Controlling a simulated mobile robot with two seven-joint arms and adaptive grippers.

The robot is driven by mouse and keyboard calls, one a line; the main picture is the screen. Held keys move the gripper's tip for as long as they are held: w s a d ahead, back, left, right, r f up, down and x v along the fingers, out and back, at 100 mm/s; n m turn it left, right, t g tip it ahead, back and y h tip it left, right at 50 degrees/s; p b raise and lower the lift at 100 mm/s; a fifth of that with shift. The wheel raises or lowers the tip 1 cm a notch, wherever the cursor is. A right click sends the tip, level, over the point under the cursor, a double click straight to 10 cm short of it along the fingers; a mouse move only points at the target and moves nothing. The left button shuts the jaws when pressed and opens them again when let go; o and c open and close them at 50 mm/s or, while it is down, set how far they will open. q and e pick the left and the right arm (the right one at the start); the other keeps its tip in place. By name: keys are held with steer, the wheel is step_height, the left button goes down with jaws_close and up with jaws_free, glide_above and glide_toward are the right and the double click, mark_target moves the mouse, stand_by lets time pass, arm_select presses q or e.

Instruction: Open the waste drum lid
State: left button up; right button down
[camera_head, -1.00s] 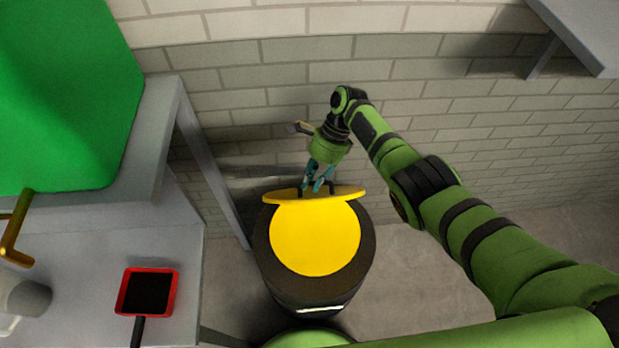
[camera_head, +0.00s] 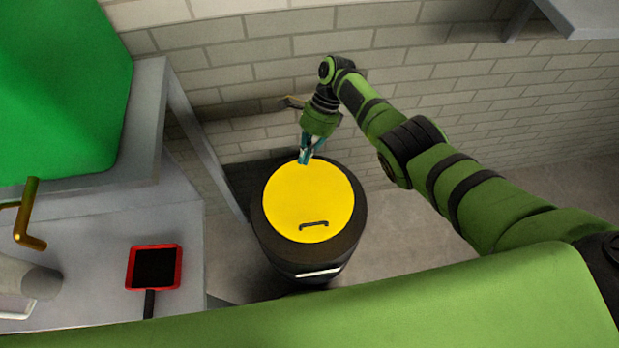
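The waste drum (camera_head: 358,217) is black and stands on the floor near the brick wall. Its round yellow lid (camera_head: 290,205) lies flat over the drum's top, with a small dark handle (camera_head: 314,225) near the front edge. My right gripper (camera_head: 304,161) is at the far edge of the lid, pointing down, away from the handle. Its fingers look close together, but the view does not show clearly whether they are shut. It holds nothing that I can see. Whether the fingertips touch the lid is unclear. My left gripper is out of view.
A large green body (camera_head: 60,90) and a brass-coloured pipe (camera_head: 27,215) are at the left. A grey shelf (camera_head: 585,15) is at top right. Floor right of the drum is clear.

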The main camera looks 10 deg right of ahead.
steer(key=shift+g, duration=0.6)
steer(key=shift+w+r+b, duration=0.25)
steer(key=shift+r, duration=0.5)
steer(key=shift+w+r+b, duration=0.25)
steer(key=shift+r, duration=0.55)
steer(key=shift+w+r+b, duration=0.25)
steer(key=shift+r, duration=0.5)
steer(key=c, duration=1.4)
jaws_free()
steer(key=shift+c, duration=0.2)
steer(key=s+d+r, duration=0.3)
steer(key=s+r, duration=0.1)
steer(key=r, duration=0.2)
steer(key=shift+s+r, duration=0.2)
steer(key=shift+r, duration=0.05)
